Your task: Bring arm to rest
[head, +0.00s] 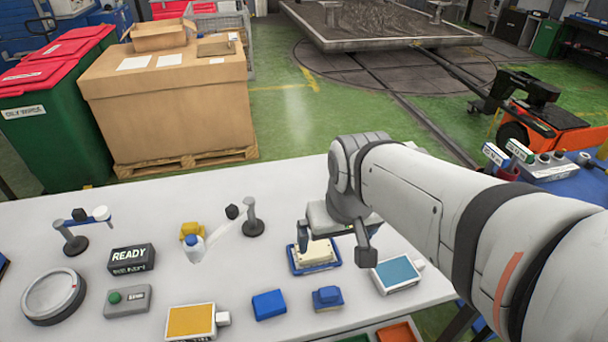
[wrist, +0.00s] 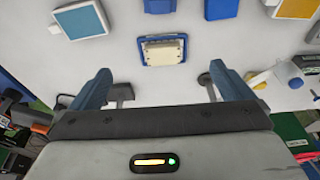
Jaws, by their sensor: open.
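My gripper (head: 334,242) is above the white table (head: 205,265), over its right half. In the wrist view its two blue-grey fingers (wrist: 158,88) stand wide apart with nothing between them. Past the fingertips, a cream block (wrist: 162,51) sits in a blue tray (wrist: 162,63) on the table.
A teal-topped box (head: 397,273), two blue blocks (head: 268,304) (head: 327,297) and a yellow-topped box (head: 191,321) lie nearby. A READY sign (head: 131,258), a round dial (head: 53,296) and small stands (head: 252,219) are at left. A cardboard box (head: 170,100) stands beyond the table.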

